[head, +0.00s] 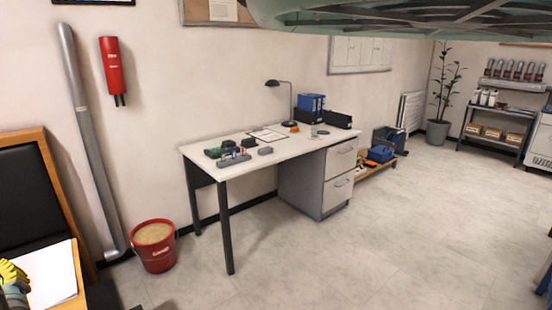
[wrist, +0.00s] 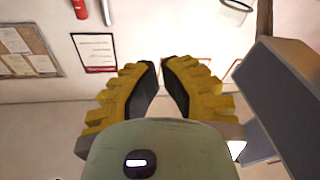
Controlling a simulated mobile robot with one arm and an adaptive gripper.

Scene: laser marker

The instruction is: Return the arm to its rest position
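My gripper (head: 12,272) shows only in part at the lower left edge of the head view, in front of a white sheet on a wooden surface. In the wrist view, my gripper (wrist: 162,68) has two ribbed yellow fingers with dark inner pads. A gap shows between the fingers, narrower at the tips, with nothing held in it. Most of the arm is out of the head view, so its full pose cannot be told.
A white desk (head: 230,180) with small items and a lamp stands against the wall. A red bucket (head: 154,249) stands left of it. A wood-edged dark panel (head: 25,192) is at the left. The floor (head: 390,240) at centre right is clear.

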